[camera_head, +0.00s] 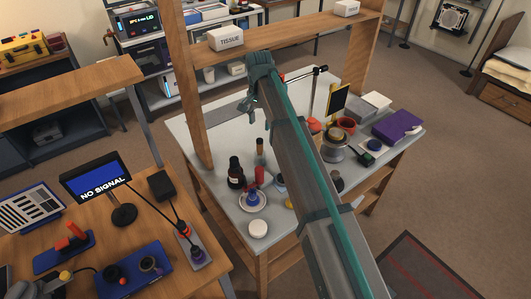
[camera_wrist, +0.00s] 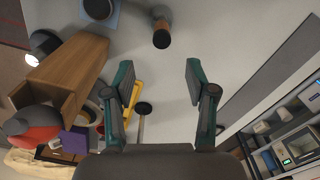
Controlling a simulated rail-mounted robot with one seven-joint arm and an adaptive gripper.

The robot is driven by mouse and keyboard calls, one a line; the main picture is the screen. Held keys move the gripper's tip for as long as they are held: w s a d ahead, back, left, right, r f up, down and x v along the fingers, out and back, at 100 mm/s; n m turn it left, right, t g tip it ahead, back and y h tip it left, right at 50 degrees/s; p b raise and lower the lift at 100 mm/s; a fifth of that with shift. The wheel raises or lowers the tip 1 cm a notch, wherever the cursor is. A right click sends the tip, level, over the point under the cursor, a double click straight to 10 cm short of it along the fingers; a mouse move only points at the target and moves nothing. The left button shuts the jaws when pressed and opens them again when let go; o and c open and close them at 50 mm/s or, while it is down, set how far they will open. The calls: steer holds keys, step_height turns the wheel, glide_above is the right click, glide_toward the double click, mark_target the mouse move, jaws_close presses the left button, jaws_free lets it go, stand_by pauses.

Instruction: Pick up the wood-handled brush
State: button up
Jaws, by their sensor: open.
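A short upright piece with a brown wooden top (camera_head: 260,146), which looks like the wood-handled brush, stands on the grey workbench. It is near the dark bottle. It also seems to show in the wrist view, as a brown, dark-ended cylinder (camera_wrist: 161,32) at the top centre, beyond my fingertips. My gripper (camera_wrist: 158,75) is open, and nothing is between its fingers. In the head view my gripper (camera_head: 252,108) hangs above the back of the bench, apart from the brown piece. The bristles cannot be made out clearly.
The workbench (camera_head: 219,150) has a wooden frame with a shelf. A dark bottle (camera_head: 236,173), a red piece (camera_head: 259,175) and a white round dish (camera_head: 258,229) stand close by. A purple box (camera_head: 397,126) lies at the right. My arm hides the bench's middle.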

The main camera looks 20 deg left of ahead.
mark_target(260, 140)
steer(key=shift+s+f, duration=0.15)
steer(key=shift+f, duration=0.25)
step_height(260, 140, down, 4)
steer(key=shift+a+r+p, duration=0.1)
steer(key=shift+r+p, duration=0.15)
steer(key=shift+p, duration=0.35)
steer(key=shift+f+p, duration=1.2)
steer(key=shift+f, duration=1.75)
steer(key=shift+c, duration=0.3)
jaws_close()
